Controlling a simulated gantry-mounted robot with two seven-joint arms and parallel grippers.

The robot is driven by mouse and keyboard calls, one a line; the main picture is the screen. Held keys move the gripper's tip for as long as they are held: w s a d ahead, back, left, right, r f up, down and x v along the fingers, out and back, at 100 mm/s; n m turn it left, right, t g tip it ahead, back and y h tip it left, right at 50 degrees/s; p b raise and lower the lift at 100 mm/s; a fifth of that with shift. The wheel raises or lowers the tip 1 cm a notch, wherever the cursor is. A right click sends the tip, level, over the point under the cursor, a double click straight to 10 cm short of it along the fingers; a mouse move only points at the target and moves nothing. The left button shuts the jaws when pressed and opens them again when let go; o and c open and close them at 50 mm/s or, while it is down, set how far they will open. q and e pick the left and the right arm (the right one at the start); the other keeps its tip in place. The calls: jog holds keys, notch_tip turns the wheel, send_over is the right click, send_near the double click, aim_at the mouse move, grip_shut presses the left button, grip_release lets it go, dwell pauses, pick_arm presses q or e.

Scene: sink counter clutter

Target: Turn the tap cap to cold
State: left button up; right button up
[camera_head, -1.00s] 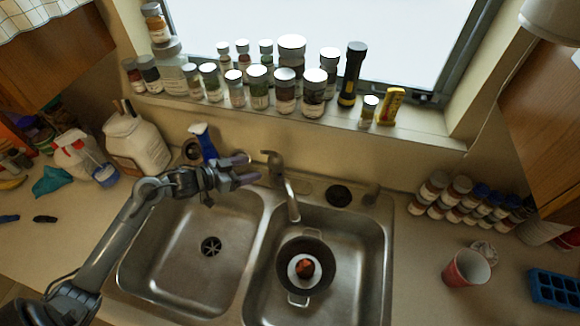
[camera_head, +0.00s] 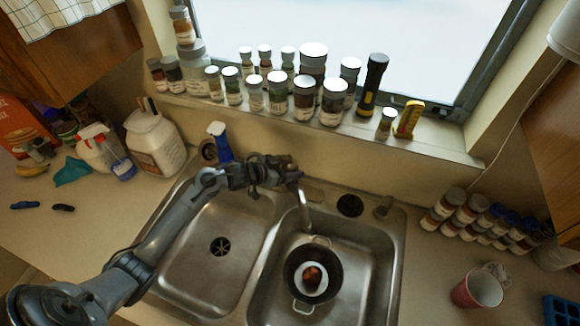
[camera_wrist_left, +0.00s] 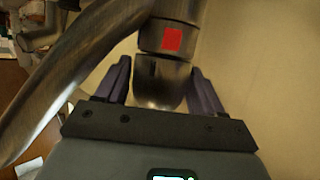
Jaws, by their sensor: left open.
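The metal tap (camera_head: 304,212) stands behind the divider of the double sink. In the head view its spout shows, but my left gripper (camera_head: 287,170) covers its top. In the left wrist view the tap's rounded end piece (camera_wrist_left: 161,82) lies between the two dark fingers of my left gripper (camera_wrist_left: 160,85). A red square (camera_wrist_left: 173,39) shows on the band beside that piece. The spout sweeps to the lower left. The fingers are open on either side of the metal, with a visible gap at least on the right. My right gripper is not in view.
A black pot (camera_head: 312,270) with a white plate and a reddish item stands in the right basin. A blue spray bottle (camera_head: 220,142) stands behind the left basin. Bottles and a flashlight (camera_head: 373,85) line the sill above. The left basin (camera_head: 208,240) is empty.

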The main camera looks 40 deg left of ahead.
pick_arm(q)
jog(key=c, duration=0.7)
jog(key=shift+d+r+n+y+p, duration=0.1)
jog(key=shift+n+y+p, duration=0.5)
jog(key=shift+p, duration=0.15)
jog(key=shift+n+t+y+p, duration=0.3)
jog(key=shift+n+y+p, duration=0.2)
jog(key=shift+n+y, duration=0.45)
jog(key=o, duration=0.7)
jog(key=v, duration=1)
jog(key=shift+s+b, duration=0.35)
jog(key=shift+b, duration=0.1)
